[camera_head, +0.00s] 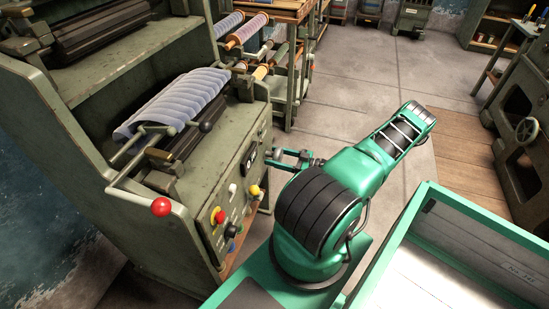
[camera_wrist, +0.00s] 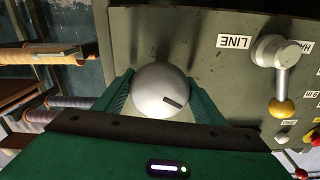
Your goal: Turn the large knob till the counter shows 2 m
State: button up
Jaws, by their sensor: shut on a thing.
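The large knob (camera_wrist: 160,91) is a round silver-grey knob with a dark index mark, which points to the lower right in the wrist view. My gripper (camera_wrist: 160,97) is shut on it, with one green finger against each side. In the head view my gripper (camera_head: 277,157) reaches the right end of the green machine's front panel, and the knob cannot be made out there.
In the head view, coloured buttons (camera_head: 226,216) and a red-balled handle (camera_head: 161,207) lie left of my gripper. A green-framed tray (camera_head: 480,232) is at lower right.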

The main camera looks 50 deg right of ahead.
jog(key=m, duration=0.4)
jog(key=shift+r+m, duration=0.1)
jog(key=shift+m, duration=0.2)
jog(key=m, duration=0.4)
jog(key=shift+m, duration=0.3)
jog(key=m, duration=0.4)
jog(key=shift+m, duration=0.3)
jog(key=shift+r+m, duration=0.1)
jog(key=shift+m, duration=2)
jog(key=o, duration=1.1)
jog(key=shift+c, duration=0.2)
